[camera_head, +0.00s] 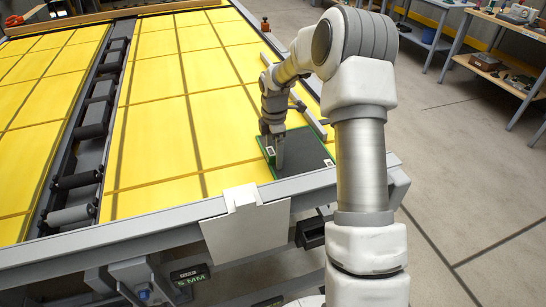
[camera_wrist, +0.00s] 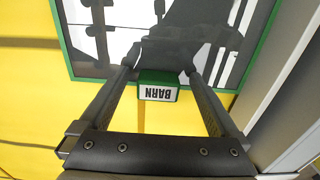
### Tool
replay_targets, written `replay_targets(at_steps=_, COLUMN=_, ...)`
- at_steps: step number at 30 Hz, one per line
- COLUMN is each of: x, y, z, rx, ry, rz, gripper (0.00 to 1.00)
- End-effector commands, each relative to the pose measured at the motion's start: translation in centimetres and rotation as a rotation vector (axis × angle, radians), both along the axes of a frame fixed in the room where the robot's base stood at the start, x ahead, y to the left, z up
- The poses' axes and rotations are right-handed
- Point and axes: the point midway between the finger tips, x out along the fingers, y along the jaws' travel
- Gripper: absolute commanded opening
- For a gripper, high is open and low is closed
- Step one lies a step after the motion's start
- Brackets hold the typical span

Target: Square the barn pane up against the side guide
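The barn pane (camera_head: 312,150) is a dark, glossy sheet with a green edge, lying on the yellow table near its front right corner. In the wrist view the pane (camera_wrist: 105,72) mirrors my gripper. A green block with a white BARN label (camera_wrist: 158,92) sits at its near edge. My gripper (camera_wrist: 162,78) is open, its fingers on either side of this block, with a visible space at the right finger. My gripper (camera_head: 279,160) is low over the pane in the head view. The side guide (camera_head: 309,110), a grey bar, runs along the right; it seems close to the pane, contact unclear.
A grey front rail (camera_head: 330,180) bounds the table, with a white plate (camera_head: 243,222) hung over it. A roller track (camera_head: 95,115) splits the yellow surface (camera_head: 150,130), which is clear left of the pane. Workbenches (camera_head: 500,55) stand apart at right.

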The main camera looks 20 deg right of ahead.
Motion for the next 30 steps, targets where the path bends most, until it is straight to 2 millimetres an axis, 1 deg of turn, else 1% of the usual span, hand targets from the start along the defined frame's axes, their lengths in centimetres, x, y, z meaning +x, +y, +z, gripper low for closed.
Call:
replay_targets(at_steps=6, x=0.0, y=0.0, z=0.0, rx=0.001, ry=0.001, rz=0.0, gripper=0.97)
replay_targets(at_steps=8, x=0.0, y=0.0, z=0.5, rx=0.001, ry=0.0, rz=-0.001, gripper=0.97)
replay_targets(at_steps=11, x=0.1, y=0.0, z=1.8, rx=0.0, ry=-0.003, rz=-0.001, gripper=0.97)
replay_targets(at_steps=14, x=0.1, y=0.0, z=3.9, rx=-0.001, ry=-0.005, rz=-0.001, gripper=0.97)
replay_targets(at_steps=24, x=0.1, y=0.0, z=12.3, rx=-0.001, ry=-0.005, rz=-0.002, gripper=0.97)
replay_targets(at_steps=27, x=0.1, y=0.0, z=14.3, rx=0.0, ry=-0.004, rz=-0.001, gripper=0.97)
replay_targets(at_steps=30, x=0.1, y=0.0, z=15.8, rx=0.0, ry=-0.003, rz=0.0, gripper=0.97)
